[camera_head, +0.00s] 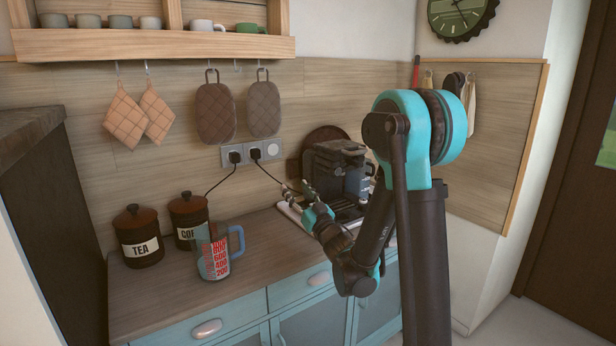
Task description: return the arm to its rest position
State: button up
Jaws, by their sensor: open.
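My arm (425,200) rises from the lower right, bends at a large teal joint, and comes down in front of the counter. My gripper (300,190) is at the arm's far end, small in the picture, beside the coffee machine (340,170) and above the counter. Its fingers point left and away from me. It is open and I see nothing held in it. Part of the coffee machine is hidden behind the arm.
A measuring jug (214,252) with red markings stands on the wooden counter (165,293). Tea (139,240) and coffee (187,215) canisters stand behind it. Pot holders (215,112) hang below a shelf (150,47) of cups. Blue drawers (225,322) are below; a tool board (505,130) hangs right.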

jog(key=s+d+f+m+g+h, duration=0.25)
jog(key=d+f+h, duration=0.35)
jog(key=d, duration=0.3)
jog(key=s+d+f+m+g+h, duration=0.2)
jog(key=s+d+f+m+h, duration=0.25)
jog(key=d, duration=0.55)
jog(key=s+d+f+g, duration=0.1)
jog(key=s+f+g, duration=0.2)
jog(key=s, duration=0.4)
jog(key=s+d+f+g+h, duration=0.1)
jog(key=s+f+g, duration=0.2)
jog(key=s+f, duration=0.3)
jog(key=s+d+f+g, duration=0.1)
jog(key=s+f+g, duration=0.3)
jog(key=s, duration=0.6)
jog(key=shift+d+f+n, duration=0.2)
jog(key=shift+f+n, duration=0.1)
jog(key=shift+f, duration=0.35)
jog(key=shift+c, duration=0.3)
